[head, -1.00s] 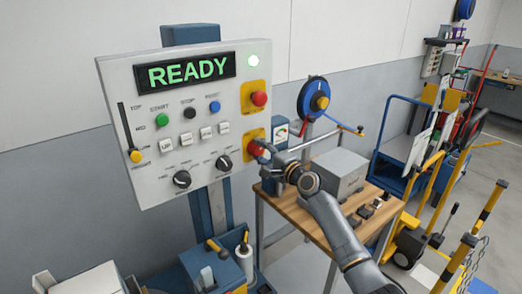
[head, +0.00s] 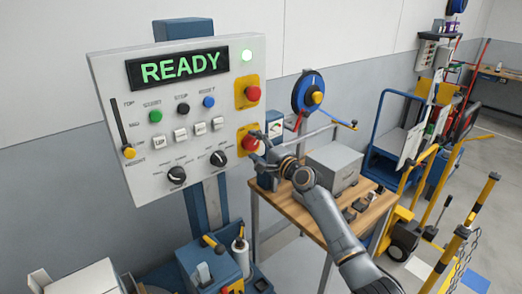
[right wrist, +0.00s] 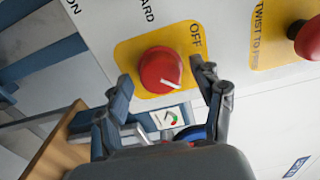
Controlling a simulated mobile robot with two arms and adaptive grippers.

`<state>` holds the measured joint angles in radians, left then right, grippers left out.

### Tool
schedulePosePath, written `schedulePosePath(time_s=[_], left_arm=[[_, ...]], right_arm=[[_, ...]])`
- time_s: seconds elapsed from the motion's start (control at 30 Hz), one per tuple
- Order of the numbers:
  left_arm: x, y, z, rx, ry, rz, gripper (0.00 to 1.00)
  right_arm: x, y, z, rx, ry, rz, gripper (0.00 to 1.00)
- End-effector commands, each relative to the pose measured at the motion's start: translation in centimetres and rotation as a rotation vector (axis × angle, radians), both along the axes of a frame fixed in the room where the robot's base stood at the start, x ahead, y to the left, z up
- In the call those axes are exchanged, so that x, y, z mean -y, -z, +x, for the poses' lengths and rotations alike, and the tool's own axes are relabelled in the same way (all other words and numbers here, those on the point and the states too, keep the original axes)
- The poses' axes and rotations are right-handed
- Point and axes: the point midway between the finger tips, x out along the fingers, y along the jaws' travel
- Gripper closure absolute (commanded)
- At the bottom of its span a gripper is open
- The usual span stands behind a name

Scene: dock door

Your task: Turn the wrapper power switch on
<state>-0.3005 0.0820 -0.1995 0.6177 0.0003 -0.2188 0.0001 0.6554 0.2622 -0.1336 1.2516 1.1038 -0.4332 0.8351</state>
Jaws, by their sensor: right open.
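The power switch is a red rotary knob (head: 250,143) on a yellow plate at the lower right of the grey control panel (head: 150,112). In the right wrist view the knob (right wrist: 160,68) has a white mark on its face, with the word OFF on the plate's upper right. My right gripper (head: 261,147) is just in front of the knob. In the wrist view its two fingers (right wrist: 164,80) are spread to either side of the knob, and I cannot tell whether they touch it. My left gripper is out of view.
A red mushroom button (head: 253,94) on another yellow plate sits above the switch. A wooden table (head: 292,207) with a grey box (head: 334,170) stands behind my right arm.

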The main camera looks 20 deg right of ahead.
Motion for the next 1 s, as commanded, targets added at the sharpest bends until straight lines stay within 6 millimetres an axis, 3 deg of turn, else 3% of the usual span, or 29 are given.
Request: schedulePosePath(time_s=[0.17, 0.6, 0.8, 1.0], left_arm=[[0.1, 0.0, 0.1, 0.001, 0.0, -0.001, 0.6], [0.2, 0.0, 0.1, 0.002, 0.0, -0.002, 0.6], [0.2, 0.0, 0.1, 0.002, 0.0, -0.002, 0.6], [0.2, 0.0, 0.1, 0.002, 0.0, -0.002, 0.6]], right_arm=[[0.7, 0.2, -1.8, -0.002, 0.0, -0.002, 0.33], [3.6, 0.2, -9.7, -0.003, 0.001, -0.001, 0.33], [4.1, 0.0, -11.0, 0.0, 0.001, 0.001, 0.33], [4.1, 0.0, -11.1, 0.0, 0.001, 0.001, 0.33]])
